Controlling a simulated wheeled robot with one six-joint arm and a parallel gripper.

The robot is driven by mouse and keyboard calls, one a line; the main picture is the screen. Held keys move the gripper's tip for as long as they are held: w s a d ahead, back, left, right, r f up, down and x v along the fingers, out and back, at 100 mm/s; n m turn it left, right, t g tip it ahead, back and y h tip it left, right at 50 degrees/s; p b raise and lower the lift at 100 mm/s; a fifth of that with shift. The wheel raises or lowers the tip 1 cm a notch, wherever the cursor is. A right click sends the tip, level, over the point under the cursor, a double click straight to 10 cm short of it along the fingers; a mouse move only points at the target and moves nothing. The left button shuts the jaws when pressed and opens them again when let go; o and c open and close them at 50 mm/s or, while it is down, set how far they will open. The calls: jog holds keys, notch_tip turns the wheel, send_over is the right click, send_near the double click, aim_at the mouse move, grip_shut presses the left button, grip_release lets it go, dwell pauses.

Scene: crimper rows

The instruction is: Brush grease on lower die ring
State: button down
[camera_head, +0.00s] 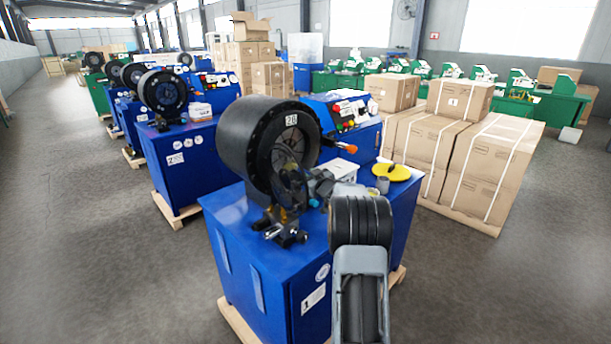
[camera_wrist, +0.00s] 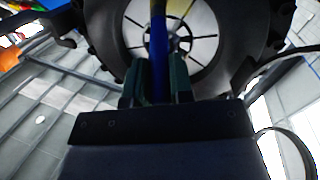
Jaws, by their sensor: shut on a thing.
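The crimper's black round head (camera_head: 270,140), labelled 20, sits on the blue cabinet labelled 1. Its die ring shows in the wrist view as pale segments (camera_wrist: 205,50) parted by dark slots around a dark centre. My gripper (camera_wrist: 158,78) is shut on the blue handle of the brush (camera_wrist: 158,55), in front of the die ring. In the head view my gripper (camera_head: 292,182) is small and blurred at the front of the die opening.
On the cabinet top (camera_head: 235,205) are a yellow disc (camera_head: 392,172), a small grey tin (camera_head: 382,186) and a white box (camera_head: 344,171). An orange-handled lever (camera_head: 344,147) juts from the head's right. Strapped cartons (camera_head: 480,165) stand right; more crimpers (camera_head: 163,92) stand behind left.

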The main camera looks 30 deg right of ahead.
jog(key=shift+w+d+p, duration=0.2)
jog(key=shift+d+p, duration=0.1)
jog(key=shift+d, duration=0.35)
jog(key=s+a+b, duration=0.1)
jog(key=a+b, duration=0.3)
jog(key=a, duration=0.3)
jog(key=shift+s, duration=0.15)
jog(key=shift+s+d, duration=0.1)
dwell(0.3)
jog(key=shift+s+d+b, duration=0.1)
jog(key=shift+s+d, duration=0.05)
jog(key=shift+s, duration=0.8)
jog(key=shift+s+d+b, duration=0.1)
jog(key=shift+s+d, duration=0.1)
jog(key=shift+s, duration=0.75)
jog(key=shift+s+d+b, duration=0.1)
jog(key=shift+s+d, duration=0.05)
jog(key=shift+s, duration=0.95)
